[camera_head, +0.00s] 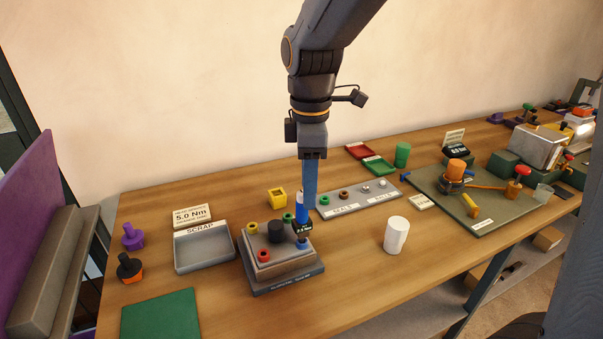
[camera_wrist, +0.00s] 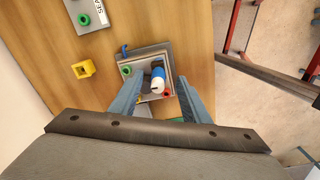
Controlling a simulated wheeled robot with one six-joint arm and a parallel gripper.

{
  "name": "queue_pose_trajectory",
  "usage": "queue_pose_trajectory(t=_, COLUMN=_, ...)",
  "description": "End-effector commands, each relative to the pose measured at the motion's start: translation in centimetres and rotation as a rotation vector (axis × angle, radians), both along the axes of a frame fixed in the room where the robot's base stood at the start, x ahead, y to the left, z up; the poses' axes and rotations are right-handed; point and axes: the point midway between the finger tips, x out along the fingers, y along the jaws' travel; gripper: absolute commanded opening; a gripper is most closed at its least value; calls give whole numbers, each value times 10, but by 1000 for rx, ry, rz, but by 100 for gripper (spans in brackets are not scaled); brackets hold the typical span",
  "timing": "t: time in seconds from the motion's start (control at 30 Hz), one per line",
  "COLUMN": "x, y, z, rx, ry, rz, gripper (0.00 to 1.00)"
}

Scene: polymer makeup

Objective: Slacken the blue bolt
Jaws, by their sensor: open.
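A driver (camera_head: 302,212) with a white top, a blue body and a dark lower part with a small label stands upright at the fixture's front right corner. The blue bolt (camera_head: 302,244) shows at its foot, partly covered. The fixture (camera_head: 284,280) is a grey block that also bears red, yellow and green bolts and a dark round knob. My gripper (camera_head: 310,198) points down beside and behind the driver. In the wrist view my gripper (camera_wrist: 160,81) is open, and the driver's white and blue top (camera_wrist: 157,82) shows between the fingers, below their tips. The bolt is hidden there.
A grey SCRAP tray (camera_head: 205,265) with a 5.0 Nm card lies left of the fixture. A yellow cube (camera_head: 277,197), a long parts tray (camera_head: 335,208) and a white cup (camera_head: 396,235) stand nearby. A green mat (camera_head: 160,316) lies at the front left.

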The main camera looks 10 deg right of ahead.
Motion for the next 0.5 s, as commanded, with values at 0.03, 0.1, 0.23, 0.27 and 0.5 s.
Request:
queue_pose_trajectory(t=0.03, x=1, y=6, z=6, rx=-2, ry=5, rz=62, gripper=43)
queue_pose_trajectory(t=0.1, x=3, y=12, z=12, rx=-4, ry=9, rz=127, gripper=43)
queue_pose_trajectory(t=0.23, x=3, y=15, z=11, rx=-6, ry=16, rz=178, gripper=43)
queue_pose_trajectory(t=0.27, x=3, y=15, z=9, rx=-6, ry=16, rz=180, gripper=43)
queue_pose_trajectory(t=0.5, x=2, y=15, z=-24, rx=-5, ry=18, rz=178, gripper=43)
